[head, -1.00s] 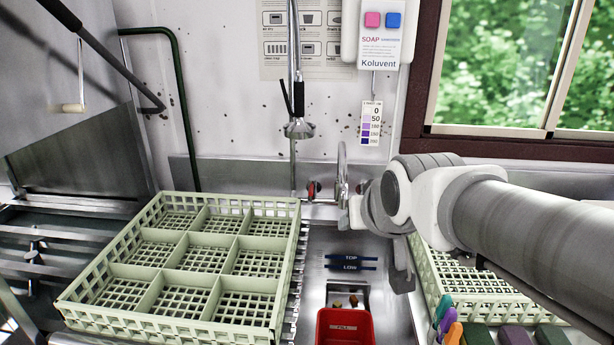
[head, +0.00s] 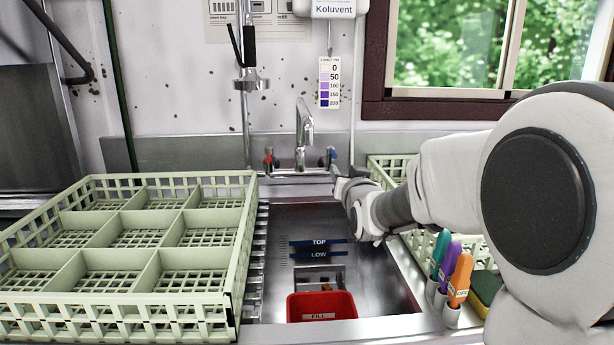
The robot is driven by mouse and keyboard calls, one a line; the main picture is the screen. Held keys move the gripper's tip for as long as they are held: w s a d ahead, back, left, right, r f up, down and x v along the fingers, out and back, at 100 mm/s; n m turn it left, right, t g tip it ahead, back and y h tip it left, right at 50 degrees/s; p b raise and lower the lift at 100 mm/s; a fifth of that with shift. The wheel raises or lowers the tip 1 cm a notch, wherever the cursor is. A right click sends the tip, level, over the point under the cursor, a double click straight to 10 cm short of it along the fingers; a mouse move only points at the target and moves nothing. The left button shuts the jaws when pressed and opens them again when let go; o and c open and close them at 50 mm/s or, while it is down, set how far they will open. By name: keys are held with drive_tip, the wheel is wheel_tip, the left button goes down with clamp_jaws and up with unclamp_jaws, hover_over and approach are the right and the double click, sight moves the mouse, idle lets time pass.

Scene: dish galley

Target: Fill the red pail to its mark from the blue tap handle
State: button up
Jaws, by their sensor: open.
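The red pail (head: 322,307) stands in the front of the steel sink, with a pale label reading FILL on its front. The tap spout (head: 304,122) rises behind the sink, with a red handle (head: 268,160) at left and the blue tap handle (head: 332,155) at right. My gripper (head: 341,176) is close to the blue handle, just below and right of it in the picture; I cannot tell whether they touch. Its fingers are small and partly hidden by my wrist. No water stream shows.
A pale green compartment rack (head: 243,250) fills the left side. A second rack (head: 385,165) is right of the sink, partly behind my arm. Teal, purple and orange-handled tools (head: 460,275) stand at the right front. A spray head (head: 250,84) hangs behind.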

sight(335, 158)
drive_tip(key=shift+t, duration=0.4)
drive_tip(key=w+b, duration=0.1)
drive_tip(key=w, duration=0.5)
drive_tip(key=w+f+b, duration=0.1)
drive_tip(key=w, duration=1.1)
drive_tip(key=shift+w+d+f+b, duration=0.25)
drive_tip(key=shift+w+f+b, duration=0.1)
drive_tip(key=shift+f+b, duration=0.05)
clamp_jaws()
idle(0.6)
